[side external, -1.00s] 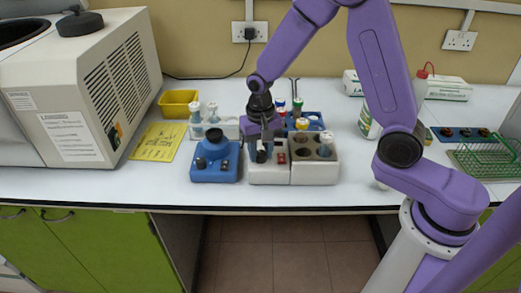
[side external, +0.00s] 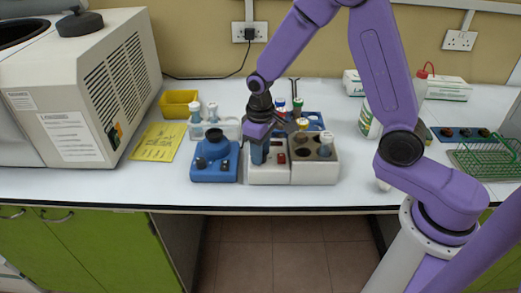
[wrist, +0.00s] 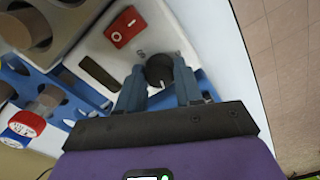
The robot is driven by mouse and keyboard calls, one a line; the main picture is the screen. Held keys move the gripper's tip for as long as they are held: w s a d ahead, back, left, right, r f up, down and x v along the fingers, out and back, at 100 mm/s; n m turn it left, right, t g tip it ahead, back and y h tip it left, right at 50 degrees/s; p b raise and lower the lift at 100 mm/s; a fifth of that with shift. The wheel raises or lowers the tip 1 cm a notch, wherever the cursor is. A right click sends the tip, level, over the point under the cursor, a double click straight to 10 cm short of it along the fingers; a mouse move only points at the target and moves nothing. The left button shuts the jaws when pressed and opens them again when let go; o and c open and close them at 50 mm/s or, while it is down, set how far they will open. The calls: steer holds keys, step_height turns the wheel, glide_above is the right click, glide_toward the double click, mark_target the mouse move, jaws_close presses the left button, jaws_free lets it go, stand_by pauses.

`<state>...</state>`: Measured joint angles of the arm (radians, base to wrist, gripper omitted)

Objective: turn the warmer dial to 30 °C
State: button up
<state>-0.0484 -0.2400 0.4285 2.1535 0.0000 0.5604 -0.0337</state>
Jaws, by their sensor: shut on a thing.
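The warmer (side external: 270,175) is a white box on the bench with a red rocker switch (side external: 281,158) on its top. In the wrist view, its small black dial (wrist: 159,70) with a white pointer mark sits beside the red switch (wrist: 125,26). My gripper (wrist: 160,76) has its two blue-grey fingers on either side of the dial and is shut on it. In the side view, my gripper (side external: 259,154) points down over the left part of the warmer and hides the dial. No temperature marks are readable.
A blue device (side external: 215,175) with a black top stands close on the left. A grey-brown block with vials (side external: 315,175) adjoins the warmer's right side. Racks with capped vials stand behind. The bench's front edge is near.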

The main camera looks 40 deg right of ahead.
steer(key=shift+n, duration=0.6)
steer(key=o, duration=1)
steer(key=shift+o, duration=0.2)
steer(key=shift+r, duration=0.15)
step_height(320, 180, up, 17)
steer(key=shift+r, duration=0.1)
steer(key=s+d+f+n, duration=0.1)
steer(key=s+f+n, duration=0.1)
steer(key=s, duration=0.7)
steer(key=s+d+f+n, duration=0.1)
steer(key=s+f+n, duration=0.1)
steer(key=s, duration=0.7)
steer(key=s+d+f+n, duration=0.2)
steer(key=s+n, duration=0.1)
steer(key=s, duration=0.5)
steer(key=shift+s+f+n, duration=0.3)
steer(key=shift+s+n, duration=0.1)
